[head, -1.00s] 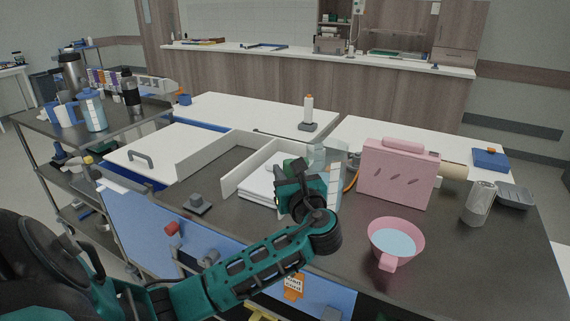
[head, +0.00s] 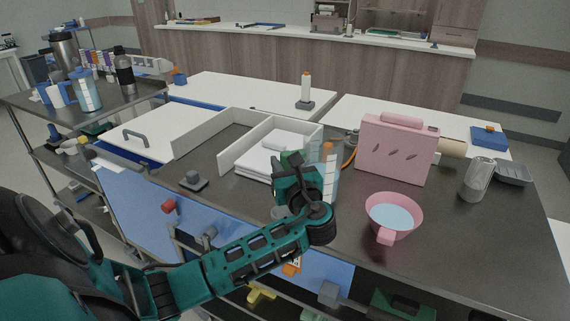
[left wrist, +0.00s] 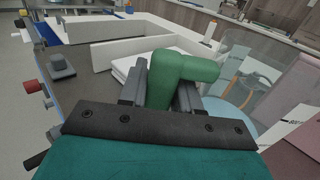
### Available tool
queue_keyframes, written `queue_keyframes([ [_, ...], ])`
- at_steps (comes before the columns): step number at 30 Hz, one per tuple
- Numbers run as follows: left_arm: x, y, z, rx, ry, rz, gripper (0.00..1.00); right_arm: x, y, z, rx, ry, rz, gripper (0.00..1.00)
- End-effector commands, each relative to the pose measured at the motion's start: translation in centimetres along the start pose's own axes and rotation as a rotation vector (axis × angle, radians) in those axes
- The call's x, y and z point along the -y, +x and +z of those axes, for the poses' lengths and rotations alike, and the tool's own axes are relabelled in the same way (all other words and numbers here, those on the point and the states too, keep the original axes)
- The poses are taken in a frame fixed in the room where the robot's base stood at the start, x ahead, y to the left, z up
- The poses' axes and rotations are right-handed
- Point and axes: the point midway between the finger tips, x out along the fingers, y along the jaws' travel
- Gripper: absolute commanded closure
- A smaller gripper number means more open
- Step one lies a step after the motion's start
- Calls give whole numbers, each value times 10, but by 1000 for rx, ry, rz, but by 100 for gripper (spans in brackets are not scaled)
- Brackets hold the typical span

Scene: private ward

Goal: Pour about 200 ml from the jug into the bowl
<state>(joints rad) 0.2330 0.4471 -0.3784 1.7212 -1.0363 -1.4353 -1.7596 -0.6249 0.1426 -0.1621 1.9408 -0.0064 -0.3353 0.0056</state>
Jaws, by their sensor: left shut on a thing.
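The clear jug (head: 331,184) has a green handle and a pale marked strip. My left gripper (head: 298,163) is shut on its green handle, which shows between the fingers in the left wrist view (left wrist: 168,78). The jug looks about upright, left of the bowl; the arm hides part of it. I cannot tell its fill level or whether its base touches the counter. The pink bowl (head: 377,224) stands on the dark counter with its stub handle toward me and a pale blue surface inside. My right gripper is not in view.
A pink case (head: 397,153) stands behind the bowl. A grey cylinder (head: 477,178) and a dark tray (head: 512,174) are to the right. A white open-topped divider box (head: 200,140) with folded white cloths (head: 262,165) lies left of the jug. The counter (head: 445,235) right of the bowl is clear.

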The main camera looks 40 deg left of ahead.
Motion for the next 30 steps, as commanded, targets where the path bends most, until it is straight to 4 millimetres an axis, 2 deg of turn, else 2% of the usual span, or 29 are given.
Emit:
queue_keyframes([
  [20,0,0,-10,3,-4,0,100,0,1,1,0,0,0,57],
  [21,0,0,-10,3,-4,0,67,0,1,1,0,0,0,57],
  [30,0,0,-11,1,-2,0,38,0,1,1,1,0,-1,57],
])
